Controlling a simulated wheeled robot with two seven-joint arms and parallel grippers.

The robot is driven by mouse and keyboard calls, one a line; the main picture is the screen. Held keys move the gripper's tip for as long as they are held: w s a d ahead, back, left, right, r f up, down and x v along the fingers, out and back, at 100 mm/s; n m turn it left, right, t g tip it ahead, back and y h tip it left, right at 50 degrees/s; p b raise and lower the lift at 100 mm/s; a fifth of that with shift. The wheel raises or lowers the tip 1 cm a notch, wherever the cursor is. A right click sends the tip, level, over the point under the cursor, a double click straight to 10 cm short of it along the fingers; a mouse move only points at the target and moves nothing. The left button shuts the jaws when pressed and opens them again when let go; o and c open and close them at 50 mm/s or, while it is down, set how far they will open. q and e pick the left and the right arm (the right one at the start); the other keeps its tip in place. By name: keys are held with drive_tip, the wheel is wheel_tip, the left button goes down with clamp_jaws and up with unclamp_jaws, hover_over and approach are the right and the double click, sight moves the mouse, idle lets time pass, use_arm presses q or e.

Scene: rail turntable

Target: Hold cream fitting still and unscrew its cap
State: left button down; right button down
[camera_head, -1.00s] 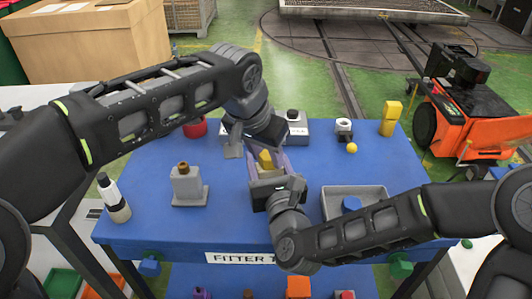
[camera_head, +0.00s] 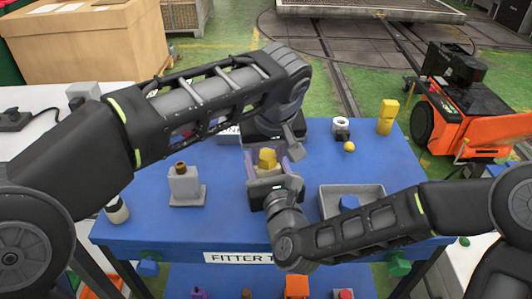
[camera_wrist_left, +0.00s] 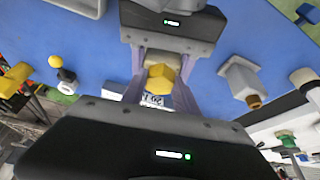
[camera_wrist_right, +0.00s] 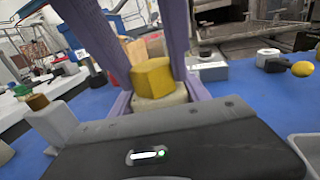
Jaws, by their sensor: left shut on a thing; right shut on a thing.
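The cream fitting (camera_wrist_right: 160,98) stands with its yellow cap (camera_wrist_right: 152,76) on top, near the middle of the blue table. The cap also shows in the head view (camera_head: 267,158) and the left wrist view (camera_wrist_left: 160,78). My right gripper (camera_wrist_right: 160,100) is shut on the cream fitting, its purple fingers at the fitting's sides. My left gripper (camera_wrist_left: 158,82) reaches in from the far side and is shut on the yellow cap. The fingers partly hide the fitting, and I cannot tell whether a gap lies between cap and fitting.
A grey fitting with a brown cap (camera_head: 185,184) stands to the left.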

use_arm(q)
drive_tip(key=shift+n, duration=0.6)
drive_tip(key=c, duration=0.9)
unclamp_jaws()
drive_tip(key=shift+o, duration=0.7)
drive_tip(key=shift+r, duration=2)
drive_tip(key=m, duration=0.1)
drive_tip(key=m+h, duration=0.1)
drive_tip(key=m, duration=0.2)
drive_tip(key=shift+a, duration=0.3)
drive_tip(key=shift+d+m+h, duration=0.1)
drive_tip(key=shift+m+h, duration=0.4)
drive_tip(key=shift+m, duration=0.6)
